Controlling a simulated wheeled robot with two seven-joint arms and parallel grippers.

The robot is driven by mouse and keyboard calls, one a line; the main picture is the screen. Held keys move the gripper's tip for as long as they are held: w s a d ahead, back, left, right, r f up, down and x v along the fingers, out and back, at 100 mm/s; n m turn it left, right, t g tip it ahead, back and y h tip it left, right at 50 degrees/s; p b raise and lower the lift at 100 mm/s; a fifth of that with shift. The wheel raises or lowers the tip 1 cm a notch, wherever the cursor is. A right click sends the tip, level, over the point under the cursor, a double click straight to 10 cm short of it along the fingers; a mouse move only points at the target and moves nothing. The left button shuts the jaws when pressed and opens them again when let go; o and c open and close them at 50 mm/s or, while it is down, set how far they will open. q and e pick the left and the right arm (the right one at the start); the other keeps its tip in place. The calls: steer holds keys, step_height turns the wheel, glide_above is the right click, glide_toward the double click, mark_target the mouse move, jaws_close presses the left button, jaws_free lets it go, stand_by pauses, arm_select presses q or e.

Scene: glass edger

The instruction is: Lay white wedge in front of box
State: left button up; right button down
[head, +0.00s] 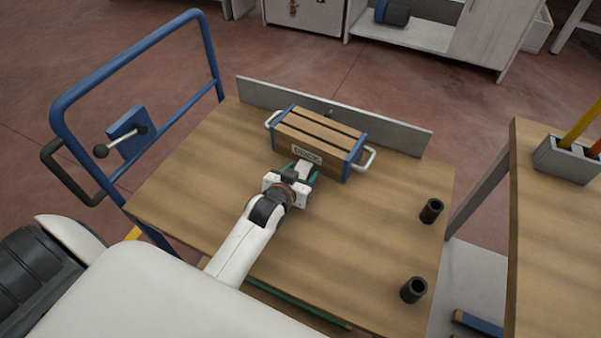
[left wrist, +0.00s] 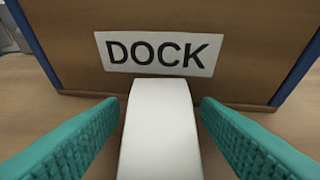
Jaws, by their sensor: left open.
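The box (head: 318,140) is wooden with blue ends, side handles and a DOCK label, and stands on the wooden table top. The label side (left wrist: 70,70) fills the upper left wrist view. The white wedge (left wrist: 160,130) lies between my open left fingers, its far end at the box front just under the label. It also shows in the head view (head: 304,168). My left gripper (head: 302,175) is open around the wedge, with a gap on each side between it and the green fingers. Whether the wedge touches the box I cannot tell. My right gripper is not in view.
The table top (head: 200,185) is clear left of the box. Two dark cylinders, one (head: 431,210) further back and one (head: 413,289) nearer, stand at its right. A grey upright board (head: 400,135) runs behind the box. A blue rail (head: 130,60) stands at the left.

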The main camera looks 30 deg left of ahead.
arm_select(q)
steer(key=shift+r, duration=0.25)
steer(key=p+v, duration=0.1)
steer(key=v, duration=1.1)
steer(key=shift+f, duration=0.15)
